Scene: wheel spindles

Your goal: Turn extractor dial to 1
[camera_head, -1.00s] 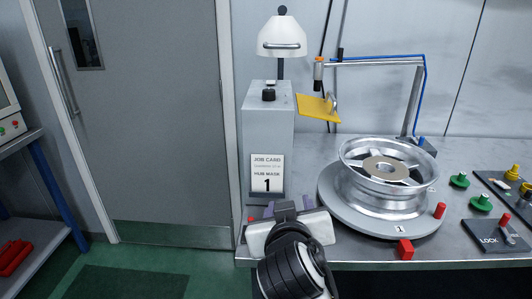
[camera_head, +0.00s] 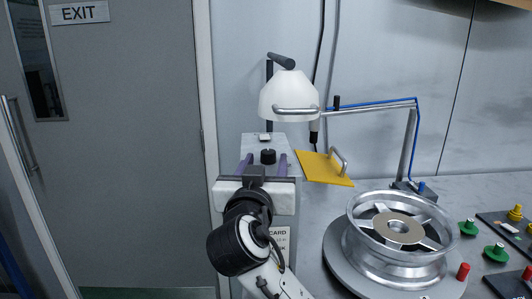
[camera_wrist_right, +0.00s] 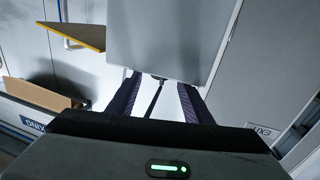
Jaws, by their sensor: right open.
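The extractor is a white hood (camera_head: 289,98) above a grey box (camera_head: 272,142). A small black dial (camera_head: 268,156) stands on the box's top. Its number markings are too small to read. My right gripper (camera_head: 263,163) is open and empty in front of the box, its two purple fingers spread, with the dial showing between them in the head view. I cannot tell whether the fingers touch anything. In the wrist view the right gripper (camera_wrist_right: 160,88) also shows, with a grey face (camera_wrist_right: 165,40) ahead of it. The job card (camera_head: 280,238) is mostly hidden by my arm. My left gripper is not in view.
A yellow plate with a handle (camera_head: 324,168) is right of the box. A wheel rim (camera_head: 397,255) sits on a round turntable (camera_head: 343,272). Green knobs (camera_head: 495,252) are at the right. A grey door (camera_head: 125,150) is at the left. A thin blue-lined pipe arm (camera_head: 370,107) spans behind.

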